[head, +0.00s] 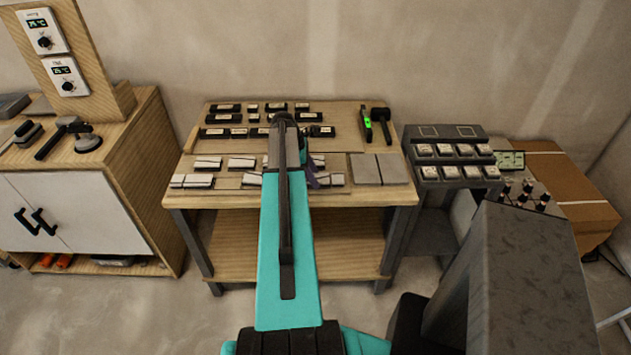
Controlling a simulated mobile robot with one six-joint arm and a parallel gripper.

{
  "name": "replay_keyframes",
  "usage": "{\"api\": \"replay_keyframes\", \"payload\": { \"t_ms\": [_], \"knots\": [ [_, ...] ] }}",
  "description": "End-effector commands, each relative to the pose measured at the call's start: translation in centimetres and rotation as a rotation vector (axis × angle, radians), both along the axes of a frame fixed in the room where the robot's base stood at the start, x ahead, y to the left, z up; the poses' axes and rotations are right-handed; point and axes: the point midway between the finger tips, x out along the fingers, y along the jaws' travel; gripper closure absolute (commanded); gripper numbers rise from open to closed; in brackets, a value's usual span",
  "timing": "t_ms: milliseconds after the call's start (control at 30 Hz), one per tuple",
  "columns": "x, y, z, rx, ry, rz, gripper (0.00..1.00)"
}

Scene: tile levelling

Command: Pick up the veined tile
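My arm reaches out over the wooden workbench (345,196), and its own links hide most of my gripper (310,172). I cannot tell whether its fingers are open or shut, or whether they hold anything. Two flat grey tiles (379,169) lie side by side on the bench top, to the right of my gripper. No veining can be made out at this distance, so I cannot tell which piece is the veined tile. The middle of the bench behind my arm is hidden.
Rows of small black and white labelled pieces (222,133) cover the bench's back, with pale blocks (192,181) in front. A green-lit tool (367,123) lies back right. A dark rack (450,158) and cardboard box (570,185) stand right, a cabinet (90,215) left.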

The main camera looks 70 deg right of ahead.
Motion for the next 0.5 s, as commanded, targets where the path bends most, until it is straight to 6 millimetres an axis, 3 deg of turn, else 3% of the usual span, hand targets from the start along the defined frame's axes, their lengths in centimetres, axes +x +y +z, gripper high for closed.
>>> {"api": "replay_keyframes", "payload": {
  "t_ms": [33,100,133,500],
  "knots": [
    [0.00,0.01,-0.01,0.001,0.000,0.000,0.68],
    [0.00,0.02,-0.01,0.001,0.000,0.000,0.80],
    [0.00,0.01,0.00,0.000,0.000,0.000,0.81],
    [0.00,0.01,0.27,0.000,0.000,0.000,0.81]
  ]
}}
